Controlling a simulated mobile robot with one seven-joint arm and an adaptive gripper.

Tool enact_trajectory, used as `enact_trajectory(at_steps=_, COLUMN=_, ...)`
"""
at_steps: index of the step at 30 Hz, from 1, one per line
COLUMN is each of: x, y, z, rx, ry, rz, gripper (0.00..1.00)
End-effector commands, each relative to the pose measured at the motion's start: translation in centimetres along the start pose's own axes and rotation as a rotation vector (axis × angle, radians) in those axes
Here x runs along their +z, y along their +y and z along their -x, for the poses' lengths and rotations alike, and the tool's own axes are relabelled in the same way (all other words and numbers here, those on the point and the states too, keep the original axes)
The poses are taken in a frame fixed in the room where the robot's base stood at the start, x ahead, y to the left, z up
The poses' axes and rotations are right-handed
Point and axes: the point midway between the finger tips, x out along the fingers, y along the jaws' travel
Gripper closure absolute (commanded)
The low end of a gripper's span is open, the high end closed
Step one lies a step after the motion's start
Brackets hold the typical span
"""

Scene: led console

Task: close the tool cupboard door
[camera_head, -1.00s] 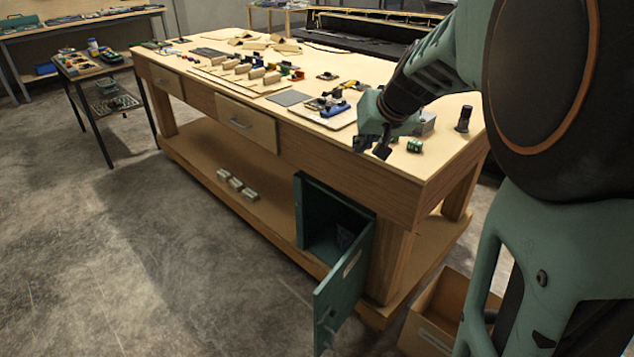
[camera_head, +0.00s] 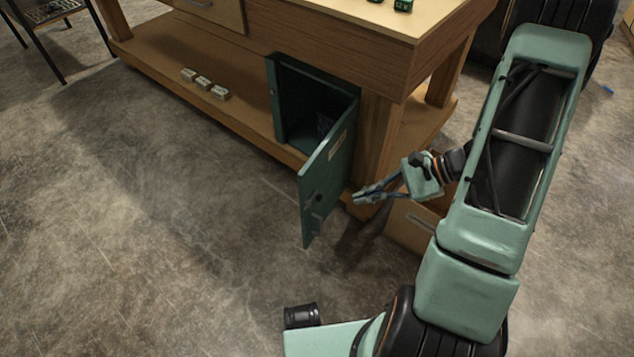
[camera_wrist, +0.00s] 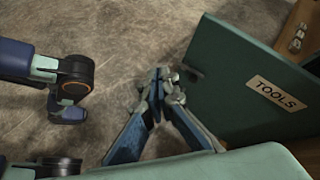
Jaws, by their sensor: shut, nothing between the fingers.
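The green tool cupboard (camera_head: 292,90) is set under the workbench, and its door (camera_head: 328,172) stands wide open, swung out over the floor. The door's outer face, with a "TOOLS" label (camera_wrist: 277,94), fills the right of the wrist view. A small handle (camera_head: 314,198) shows near the door's free edge. My gripper (camera_head: 358,197) is shut and empty, to the right of the door on its outer-face side. In the wrist view its fingertips (camera_wrist: 163,80) are close to the door's edge; I cannot tell whether they touch it.
The wooden workbench (camera_head: 330,45) stands above the cupboard, with its leg beside the hinge side. A wooden box (camera_head: 408,232) sits on the floor just behind my gripper. Several small pale blocks (camera_head: 203,83) lie on the lower shelf. The floor left of the door is clear.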

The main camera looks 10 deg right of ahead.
Motion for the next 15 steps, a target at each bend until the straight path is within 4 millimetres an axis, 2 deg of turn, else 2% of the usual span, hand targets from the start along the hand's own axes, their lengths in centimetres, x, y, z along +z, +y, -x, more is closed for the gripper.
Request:
enact_trajectory(at_steps=1, x=-0.9, y=1.2, z=-0.9, rx=-0.061, ry=-0.059, rz=-0.088, gripper=1.00)
enact_trajectory(at_steps=6, x=-1.2, y=2.0, z=-1.8, rx=-0.268, ry=-0.260, rz=-0.325, gripper=1.00)
enact_trajectory(at_steps=15, x=-1.7, y=1.1, z=-0.5, rx=-0.524, ry=-0.494, rz=-0.539, gripper=1.00)
